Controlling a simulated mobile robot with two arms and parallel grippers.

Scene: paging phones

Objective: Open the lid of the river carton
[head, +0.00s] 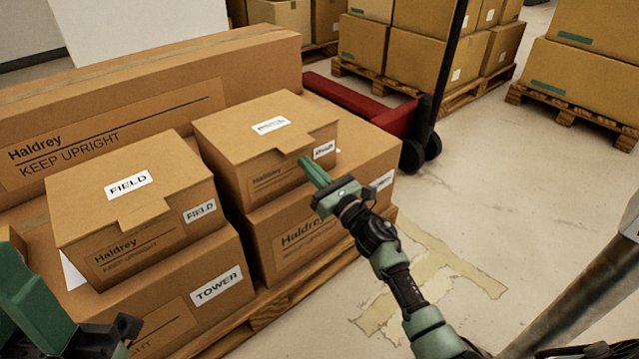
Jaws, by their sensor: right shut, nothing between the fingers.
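Two smaller lidded cartons stand on larger ones in the head view. The right one (262,150) has a shut lid with a front tab; its white labels are too blurred to read surely, so I cannot tell whether it is the river carton. The left one (130,190) is labelled FIELD, and its lid is shut. My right gripper (306,164) is shut and empty at the front of the right carton, close to the lid's front edge beside the tab. I cannot tell whether it touches. My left gripper (30,300) shows partly at the lower left.
Below stand a carton labelled TOWER (180,305) and another with an unreadable label (300,245), on a wooden pallet (270,310). A long Haldrey carton (200,75) lies behind. A red pallet truck (365,105) stands behind right.

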